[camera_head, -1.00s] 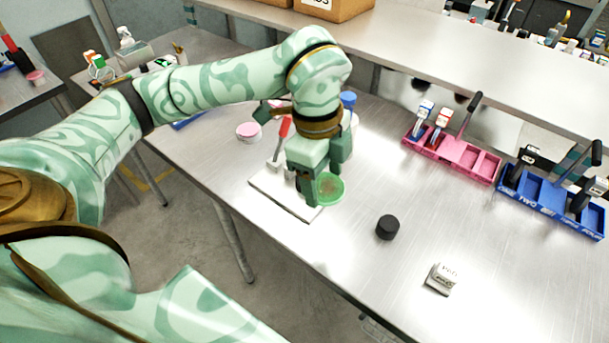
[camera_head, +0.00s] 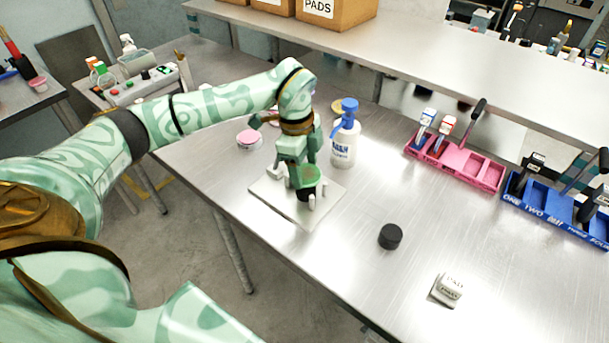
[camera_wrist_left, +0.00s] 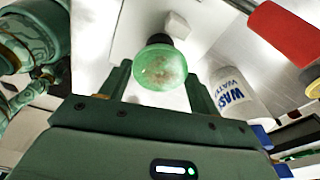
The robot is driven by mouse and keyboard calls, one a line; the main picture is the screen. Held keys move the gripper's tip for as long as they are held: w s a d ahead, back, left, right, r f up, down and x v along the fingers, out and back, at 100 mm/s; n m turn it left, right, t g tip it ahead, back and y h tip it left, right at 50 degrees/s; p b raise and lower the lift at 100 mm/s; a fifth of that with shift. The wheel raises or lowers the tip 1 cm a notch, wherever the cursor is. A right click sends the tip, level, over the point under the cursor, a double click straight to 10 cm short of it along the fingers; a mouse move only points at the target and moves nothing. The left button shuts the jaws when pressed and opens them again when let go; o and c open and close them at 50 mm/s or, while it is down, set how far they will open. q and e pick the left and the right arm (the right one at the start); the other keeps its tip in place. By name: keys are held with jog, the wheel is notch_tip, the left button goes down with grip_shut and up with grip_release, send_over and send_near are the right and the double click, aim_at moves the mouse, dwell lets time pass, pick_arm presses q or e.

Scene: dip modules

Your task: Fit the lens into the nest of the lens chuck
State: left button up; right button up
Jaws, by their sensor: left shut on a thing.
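The lens (camera_head: 308,177) is a green, see-through disc; it also shows in the left wrist view (camera_wrist_left: 160,68). My left gripper (camera_head: 299,168) is shut on it, with one finger on each side in the left wrist view (camera_wrist_left: 160,82). The lens chuck is a pale plate (camera_head: 272,197) with short light posts and a dark round nest (camera_head: 306,194) near its middle. The lens is over the nest and hides most of it. I cannot tell whether lens and nest touch. My right gripper is not in view.
A white bottle with a blue pump (camera_head: 343,150) stands close behind the chuck. A pink-lidded tub (camera_head: 248,139) is left of it. A black puck (camera_head: 390,236) and a pale block (camera_head: 447,289) lie to the right. Pink (camera_head: 470,166) and blue (camera_head: 550,208) racks stand farther right.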

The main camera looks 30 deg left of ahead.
aim_at(304, 173)
pick_arm(q)
notch_tip(304, 173, down, 3)
jog(key=shift+f, duration=0.1)
jog(key=o, duration=0.9)
jog(key=shift+o, duration=0.2)
notch_tip(304, 173, up, 12)
jog(key=a+p, duration=0.1)
jog(key=shift+s+a, duration=0.2)
jog(key=shift+a, duration=0.05)
